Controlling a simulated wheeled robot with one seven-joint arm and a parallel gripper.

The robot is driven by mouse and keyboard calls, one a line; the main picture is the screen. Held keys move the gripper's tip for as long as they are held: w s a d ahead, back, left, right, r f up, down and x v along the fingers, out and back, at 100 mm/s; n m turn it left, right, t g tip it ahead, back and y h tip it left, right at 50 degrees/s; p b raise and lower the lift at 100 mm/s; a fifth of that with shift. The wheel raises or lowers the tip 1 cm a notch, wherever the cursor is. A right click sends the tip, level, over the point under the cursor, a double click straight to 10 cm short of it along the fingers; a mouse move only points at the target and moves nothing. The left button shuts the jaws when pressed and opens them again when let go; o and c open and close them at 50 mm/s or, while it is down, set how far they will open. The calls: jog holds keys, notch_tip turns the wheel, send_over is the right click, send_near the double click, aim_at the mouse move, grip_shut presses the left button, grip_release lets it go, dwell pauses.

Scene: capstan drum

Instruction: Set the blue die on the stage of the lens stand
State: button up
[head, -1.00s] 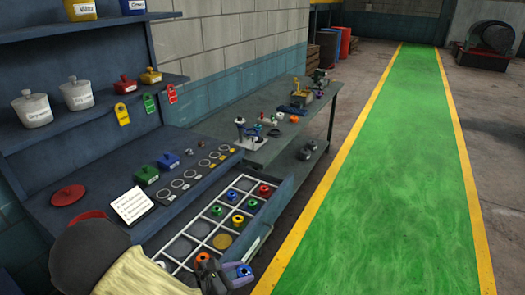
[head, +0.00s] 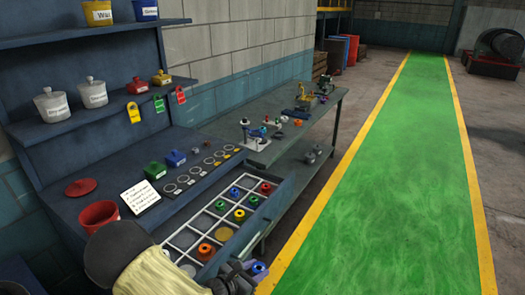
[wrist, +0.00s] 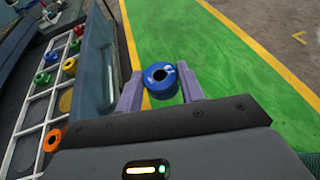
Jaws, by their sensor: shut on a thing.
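My gripper (wrist: 160,88) is shut on the blue die (wrist: 161,80), a short round piece with a dark hole. The die sits between the purple-grey fingers. In the head view the die (head: 258,268) shows at the bottom, outside the drawer's right side, beside the partly hidden gripper (head: 247,272). A small stand with a white base (head: 257,145), which looks like the lens stand, is on the grey-green bench, well beyond my gripper. Its stage is too small to make out clearly.
A divided drawer (head: 199,225) stands open, holding several coloured dies, including an orange one (head: 205,251). A red tub (head: 98,213), a white card (head: 140,197) and blocks are on the blue bench. More items crowd the grey-green bench (head: 285,147). The green floor lane (head: 380,200) is clear.

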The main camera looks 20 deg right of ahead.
jog(key=w+d+f+n+t+y, duration=0.1)
jog(key=d+f+n+t+y, duration=0.1)
jog(key=f, duration=0.5)
jog(key=shift+d+f+n+t, duration=0.15)
jog(key=shift+d+n+t, duration=0.25)
jog(key=shift+d, duration=0.25)
jog(key=shift+w, duration=0.1)
